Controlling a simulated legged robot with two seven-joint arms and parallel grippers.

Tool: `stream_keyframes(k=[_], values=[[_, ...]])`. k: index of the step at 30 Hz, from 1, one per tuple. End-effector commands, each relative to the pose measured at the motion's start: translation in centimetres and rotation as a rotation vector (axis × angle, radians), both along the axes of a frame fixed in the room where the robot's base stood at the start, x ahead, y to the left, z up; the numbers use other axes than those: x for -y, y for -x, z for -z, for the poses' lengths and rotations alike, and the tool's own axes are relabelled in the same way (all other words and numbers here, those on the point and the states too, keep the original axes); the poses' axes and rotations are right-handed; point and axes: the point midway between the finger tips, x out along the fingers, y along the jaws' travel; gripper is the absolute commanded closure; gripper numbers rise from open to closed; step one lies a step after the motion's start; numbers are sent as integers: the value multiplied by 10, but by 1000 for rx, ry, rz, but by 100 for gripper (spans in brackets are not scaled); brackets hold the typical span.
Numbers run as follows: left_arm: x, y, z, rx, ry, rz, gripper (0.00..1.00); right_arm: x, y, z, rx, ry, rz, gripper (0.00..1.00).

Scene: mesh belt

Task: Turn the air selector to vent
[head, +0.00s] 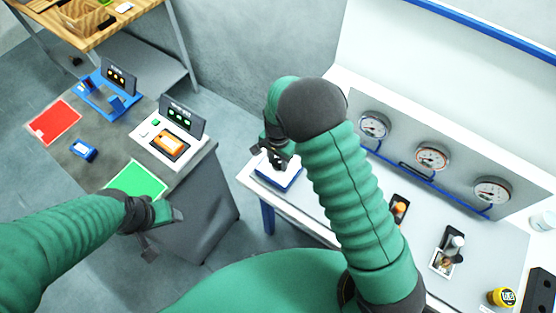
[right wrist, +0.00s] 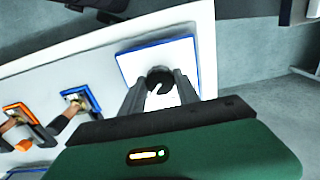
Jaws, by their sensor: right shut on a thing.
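My right gripper (head: 272,157) is over a white plate with a blue edge (head: 283,179) at the left end of the white bench. In the right wrist view the fingers (right wrist: 161,93) are shut on a dark round knob (right wrist: 159,74) on that plate (right wrist: 190,58), seemingly the air selector. A pale notch shows on the knob. The fingers and my arm hide much of the knob, and I cannot read any vent marking. My left gripper (head: 163,235) is open and empty, beside the grey counter near the green mat.
The bench also carries an orange-knobbed control (head: 399,208), a lever unit (head: 447,252) and a yellow dial (head: 502,297). Gauges (head: 432,156) line its back panel. The grey counter (head: 60,157) holds a green mat (head: 137,181), a red mat (head: 53,121) and devices. Floor separates counter and bench.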

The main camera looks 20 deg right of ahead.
Motion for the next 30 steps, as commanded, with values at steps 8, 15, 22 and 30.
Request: stream_keyframes(k=[8,15,22,30], values=[[0,0,0,0,0,0,37,1,-3,-1,8,0,5,100],[0,0,0,0,0,0,37,0,-2,-1,6,0,4,41],[0,0,0,0,0,0,37,0,0,-1,4,0,3,41],[0,0,7,0,0,0,37,0,-1,-27,9,-2,3,41]])
